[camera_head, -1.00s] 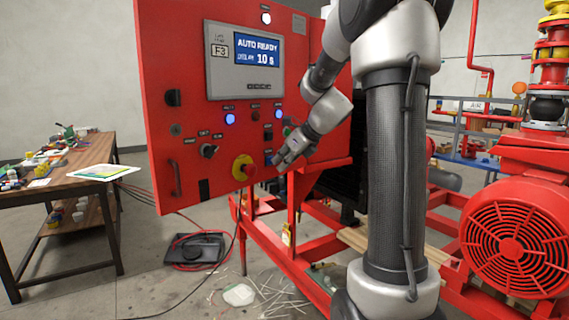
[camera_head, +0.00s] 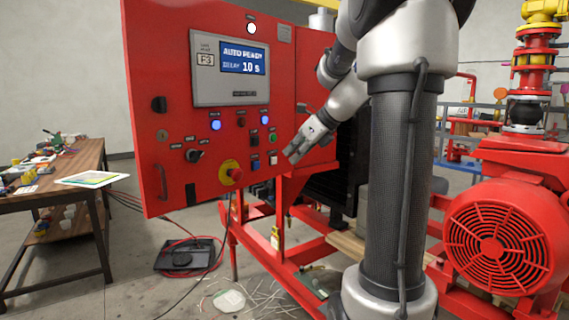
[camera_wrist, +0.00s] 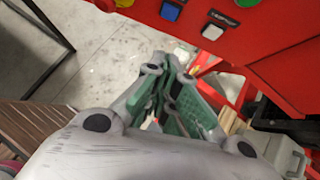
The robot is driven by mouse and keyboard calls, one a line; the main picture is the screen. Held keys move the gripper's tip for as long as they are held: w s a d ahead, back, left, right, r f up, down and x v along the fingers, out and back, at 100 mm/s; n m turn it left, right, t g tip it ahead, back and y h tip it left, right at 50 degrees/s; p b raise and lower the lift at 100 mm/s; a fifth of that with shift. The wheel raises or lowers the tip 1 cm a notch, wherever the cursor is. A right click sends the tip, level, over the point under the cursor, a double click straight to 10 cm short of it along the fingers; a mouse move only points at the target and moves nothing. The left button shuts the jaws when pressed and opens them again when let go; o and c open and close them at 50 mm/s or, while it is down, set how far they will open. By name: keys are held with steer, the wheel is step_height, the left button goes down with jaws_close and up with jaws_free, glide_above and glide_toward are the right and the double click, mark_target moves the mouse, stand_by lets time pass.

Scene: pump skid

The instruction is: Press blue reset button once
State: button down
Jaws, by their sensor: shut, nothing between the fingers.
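The blue button (camera_head: 255,166) is low on the red control panel (camera_head: 150,130), with a white button (camera_head: 273,158) to its right. In the wrist view, the blue button (camera_wrist: 171,11) is at the top edge, and the white button (camera_wrist: 212,32) is to its right. My gripper (camera_head: 288,157) is shut and empty, to the right of the white button in the head view. In the wrist view, the closed fingertips (camera_wrist: 165,66) appear below the panel's lower edge, apart from the blue button. A contact with the panel is not visible.
A red and yellow emergency stop (camera_head: 231,172) sits left of the blue button. Green and black controls (camera_head: 272,136) sit just above. The display (camera_head: 243,62) reads AUTO READY. A red motor (camera_head: 500,240) stands at right, a wooden workbench (camera_head: 85,160) at left.

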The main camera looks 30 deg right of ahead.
steer(key=shift+v, duration=1.1)
steer(key=s+f+n+g+h, duration=0.25)
steer(key=s+f+n, duration=0.6)
steer(key=n, duration=0.65)
steer(key=s+a+n, duration=0.5)
steer(key=s+n, duration=0.3)
steer(key=s+a+f+n+g+h, duration=0.1)
steer(key=s+a+n, duration=0.4)
steer(key=s+n, duration=0.3)
